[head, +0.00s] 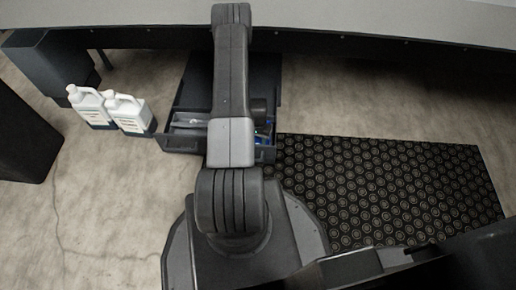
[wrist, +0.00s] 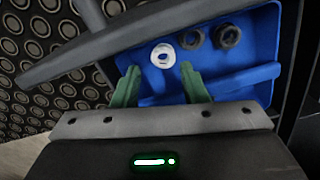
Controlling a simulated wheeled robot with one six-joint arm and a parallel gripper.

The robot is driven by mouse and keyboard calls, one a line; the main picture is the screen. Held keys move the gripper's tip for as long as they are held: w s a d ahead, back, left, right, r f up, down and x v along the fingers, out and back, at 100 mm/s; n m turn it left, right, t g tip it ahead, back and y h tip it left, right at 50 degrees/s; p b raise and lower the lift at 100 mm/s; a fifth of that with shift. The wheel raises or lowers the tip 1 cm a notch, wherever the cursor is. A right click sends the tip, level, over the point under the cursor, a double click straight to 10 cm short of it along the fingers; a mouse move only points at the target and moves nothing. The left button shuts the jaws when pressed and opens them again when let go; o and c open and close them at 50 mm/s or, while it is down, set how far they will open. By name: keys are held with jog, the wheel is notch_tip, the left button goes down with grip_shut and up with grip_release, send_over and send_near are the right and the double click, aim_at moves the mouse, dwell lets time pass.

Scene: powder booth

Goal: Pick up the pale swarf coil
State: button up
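The pale swarf coil (wrist: 163,56) is a small whitish ring with a dark centre. It lies in a blue tray (wrist: 262,62) in the wrist view. My gripper (wrist: 159,72) has two green fingers, spread apart with nothing between the tips. In the wrist picture the coil appears just past the tips, between the lines of the two fingers; I cannot tell the height gap. In the head view my arm covers the middle of the open drawer (head: 185,144), and I cannot make out the coil there.
Two dark rings (wrist: 190,37) (wrist: 228,36) lie right of the coil in the tray. Two white jugs (head: 90,106) (head: 127,113) stand left of the drawer. A dotted black mat (head: 390,190) lies to the right.

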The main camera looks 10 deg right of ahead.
jog(key=shift+w+d+f+b, duration=0.15)
jog(key=shift+f+b, duration=0.3)
jog(key=shift+f, duration=0.45)
jog(key=shift+w+a+f+b, duration=0.15)
jog(key=shift+f+b, duration=0.25)
jog(key=shift+f, duration=0.55)
jog(key=shift+w+d+f+b, duration=0.15)
jog(key=shift+f+b, duration=0.3)
jog(key=shift+f, duration=0.45)
jog(key=shift+c, duration=0.4)
jog(key=c, duration=0.6)
